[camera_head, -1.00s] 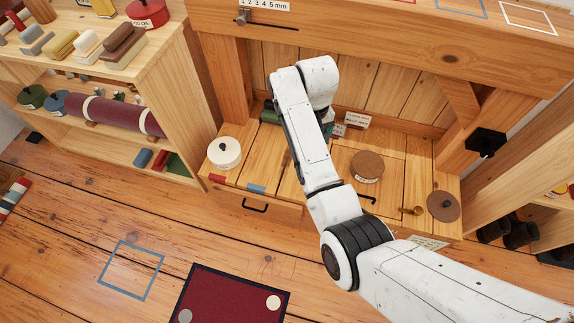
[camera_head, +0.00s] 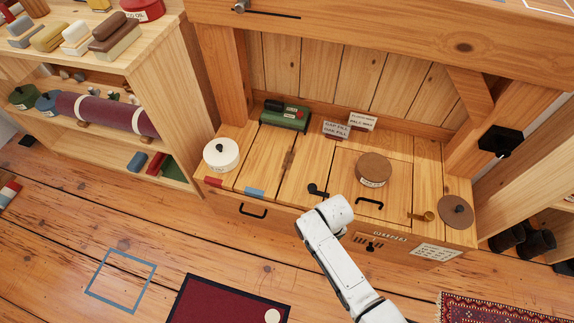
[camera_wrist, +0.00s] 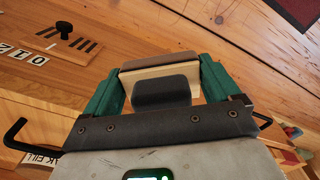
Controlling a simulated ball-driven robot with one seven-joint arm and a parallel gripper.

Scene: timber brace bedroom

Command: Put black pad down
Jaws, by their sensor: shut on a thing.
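In the wrist view my gripper (camera_wrist: 160,88) has its two green fingers shut on the black pad (camera_wrist: 160,92). The pad shows as a dark rounded block against a pale wooden layer with a brownish top edge. Its underside is hidden, and I cannot tell its height above what lies below. In the head view only my white arm shows at the lower middle, in front of the low cabinet (camera_head: 225,183). My gripper and the pad are hidden there.
A white lidded pot (camera_head: 221,155), green box (camera_head: 285,118) and brown round lid (camera_head: 373,168) stand on the cabinet. A blue outlined square (camera_head: 94,293) and a dark red mat (camera_head: 225,303) lie on the floor. Shelves (camera_head: 155,75) with blocks stand left. Open floor lies between.

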